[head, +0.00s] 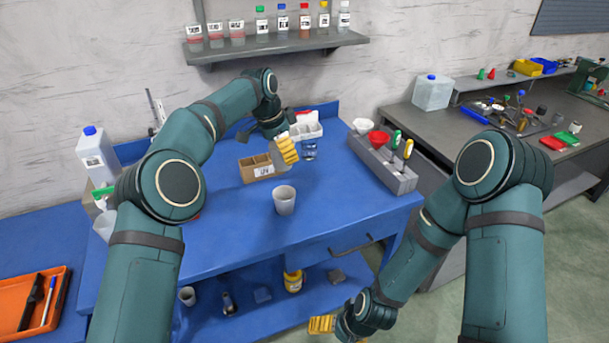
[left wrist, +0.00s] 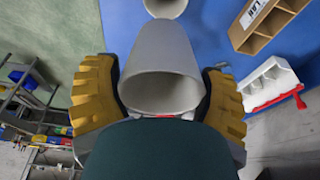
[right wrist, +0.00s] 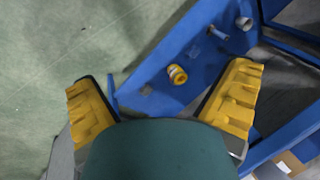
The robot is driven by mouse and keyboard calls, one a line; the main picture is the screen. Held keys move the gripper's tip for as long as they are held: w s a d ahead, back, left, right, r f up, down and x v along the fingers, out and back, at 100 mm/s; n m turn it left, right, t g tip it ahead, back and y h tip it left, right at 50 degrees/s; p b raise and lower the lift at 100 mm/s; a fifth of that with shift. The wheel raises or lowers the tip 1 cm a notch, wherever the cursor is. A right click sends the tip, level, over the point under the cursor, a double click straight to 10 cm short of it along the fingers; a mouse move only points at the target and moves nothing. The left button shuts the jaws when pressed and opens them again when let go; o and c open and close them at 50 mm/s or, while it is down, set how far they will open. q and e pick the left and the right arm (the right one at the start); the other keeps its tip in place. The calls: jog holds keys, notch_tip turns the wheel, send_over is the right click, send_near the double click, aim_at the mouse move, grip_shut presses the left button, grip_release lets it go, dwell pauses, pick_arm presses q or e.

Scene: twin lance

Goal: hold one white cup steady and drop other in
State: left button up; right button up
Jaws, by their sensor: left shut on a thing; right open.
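One white cup (head: 284,201) stands upright on the blue table; part of it shows at the top edge of the left wrist view (left wrist: 166,7). My left gripper (head: 287,149) is shut on the other white cup (left wrist: 160,60), holding it above the table, behind and slightly above the standing cup in the head view. The held cup sits between both yellow fingers, its open mouth towards the wrist camera. The two cups are apart. My right gripper (right wrist: 165,100) is open and empty, low in front of the table; one yellow finger shows at the bottom of the head view.
A cardboard divided box (head: 255,168), a white tray (head: 307,130) and a blue-tinted glass (head: 309,150) stand near the left gripper. A grey rack (head: 385,168) with tools is at the right. The table's front left is clear. A lower shelf holds a yellow jar (head: 293,281).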

aim_at(284, 197)
jog(key=w+r+m+t+y, duration=0.1)
jog(key=w+r+m, duration=0.3)
jog(key=w, duration=0.4)
jog(key=w+r+m+y, duration=0.3)
jog(key=w+r+m, duration=0.1)
jog(key=w+m, duration=0.3)
jog(key=w+a+r+m+t+y, duration=0.1)
jog(key=w+r+m, duration=0.3)
jog(key=w, duration=0.6)
jog(key=shift+w+a+m+t+y, duration=0.1)
jog(key=shift+m+t+y, duration=0.25)
jog(key=shift+m, duration=0.45)
jog(key=w+r+m+t+y, duration=0.1)
jog(key=w+r, duration=0.1)
jog(key=w+r+m+y, duration=0.1)
jog(key=w+r+m, duration=0.1)
jog(key=w+r, duration=0.1)
jog(key=shift+w+d+r+m+t+y, duration=0.15)
jog(key=shift+d+r+m+t+y, duration=0.05)
jog(key=shift+m+t+y, duration=0.15)
jog(key=shift+w+a, duration=0.15)
jog(key=shift+a, duration=0.05)
jog(key=x, duration=1.1)
jog(key=shift+w+a, duration=0.1)
jog(key=shift+a, duration=0.05)
jog(key=shift+c, duration=0.3)
jog(key=c, duration=1.1)
